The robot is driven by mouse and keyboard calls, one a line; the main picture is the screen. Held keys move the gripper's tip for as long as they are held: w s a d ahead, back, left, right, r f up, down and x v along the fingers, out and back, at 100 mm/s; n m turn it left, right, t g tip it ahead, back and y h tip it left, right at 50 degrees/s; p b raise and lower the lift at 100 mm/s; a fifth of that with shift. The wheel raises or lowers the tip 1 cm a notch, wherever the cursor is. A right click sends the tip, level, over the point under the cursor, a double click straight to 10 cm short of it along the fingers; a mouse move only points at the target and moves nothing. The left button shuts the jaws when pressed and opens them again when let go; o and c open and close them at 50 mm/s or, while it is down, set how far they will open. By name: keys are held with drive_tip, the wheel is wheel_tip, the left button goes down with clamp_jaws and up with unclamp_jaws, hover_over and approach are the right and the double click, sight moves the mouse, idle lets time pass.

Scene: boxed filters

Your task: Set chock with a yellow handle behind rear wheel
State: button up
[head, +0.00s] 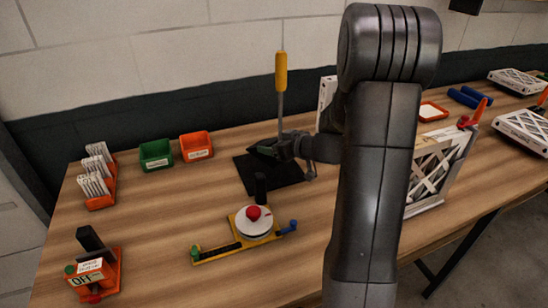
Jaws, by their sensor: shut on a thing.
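The chock's yellow handle (281,72) stands upright on a thin grey rod above the bench. My gripper (284,147) is shut around the lower end of this rod or its base, which my fingers partly hide. A dark wedge-like piece (262,149) shows just left of my fingers, at the back of a black mat (262,181). I cannot tell whether it touches the mat. No rear wheel can be made out in the head view.
A yellow fixture with a white disc and red knob (253,213) lies in front of the mat. Green (156,154) and orange (196,146) bins stand left of it. White-framed filters (440,165) stand right of my arm.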

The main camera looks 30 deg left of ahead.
drive_tip(key=shift+f+p, duration=0.35)
drive_tip(key=shift+f, duration=2.2)
drive_tip(key=shift+f+b, duration=0.1)
drive_tip(key=shift+b, duration=0.2)
drive_tip(key=o, duration=1.4)
drive_tip(key=shift+f, duration=0.1)
drive_tip(key=o, duration=0.4)
